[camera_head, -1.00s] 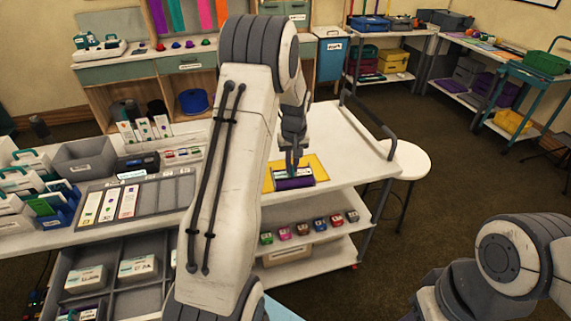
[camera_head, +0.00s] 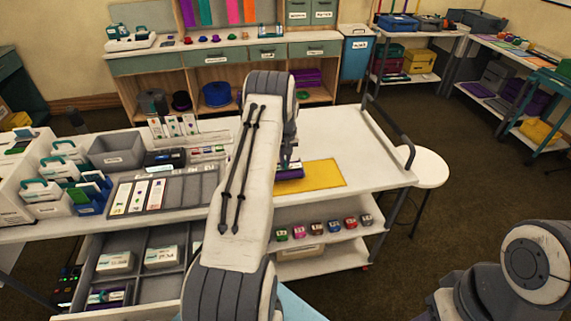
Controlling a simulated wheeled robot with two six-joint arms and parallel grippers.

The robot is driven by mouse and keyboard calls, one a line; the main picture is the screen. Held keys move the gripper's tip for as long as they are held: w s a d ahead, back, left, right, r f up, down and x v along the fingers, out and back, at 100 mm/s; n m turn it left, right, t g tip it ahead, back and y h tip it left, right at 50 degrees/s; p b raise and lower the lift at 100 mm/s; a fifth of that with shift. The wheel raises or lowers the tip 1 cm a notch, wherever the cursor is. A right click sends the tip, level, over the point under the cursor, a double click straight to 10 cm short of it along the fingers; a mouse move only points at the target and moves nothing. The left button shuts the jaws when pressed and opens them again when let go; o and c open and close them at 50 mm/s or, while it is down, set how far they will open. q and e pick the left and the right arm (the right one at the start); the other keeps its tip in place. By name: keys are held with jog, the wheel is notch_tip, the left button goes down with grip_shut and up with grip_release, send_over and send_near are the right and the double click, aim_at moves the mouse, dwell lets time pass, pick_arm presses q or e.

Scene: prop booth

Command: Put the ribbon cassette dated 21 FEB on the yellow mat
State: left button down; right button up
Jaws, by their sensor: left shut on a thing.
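The yellow mat (camera_head: 322,176) lies on the white bench top, right of my left arm. A purple and white cassette (camera_head: 289,173) is at the mat's left edge, partly hidden by my arm; its date cannot be read. My left gripper (camera_head: 290,161) is mostly hidden behind its own arm and is shut on this cassette. I cannot tell if the cassette touches the mat or hangs just above it. My right gripper is out of view; only part of the right arm shows at lower right.
A grey tray with cards (camera_head: 171,192), a grey bin (camera_head: 117,151) and white holders stand left on the bench. An open drawer (camera_head: 138,278) below holds boxes. Several small coloured items (camera_head: 317,227) line the lower shelf. The bench top right of the mat is clear.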

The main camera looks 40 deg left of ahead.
pick_arm(q)
notch_tip(320, 180, down, 2)
jog(key=shift+f+p, duration=0.15)
jog(key=shift+p, duration=0.3)
jog(key=shift+f, duration=0.2)
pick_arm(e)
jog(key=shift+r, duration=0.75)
pick_arm(q)
jog(key=shift+f, duration=0.1)
jog(key=shift+f, duration=0.15)
jog(key=c, duration=0.9)
grip_release()
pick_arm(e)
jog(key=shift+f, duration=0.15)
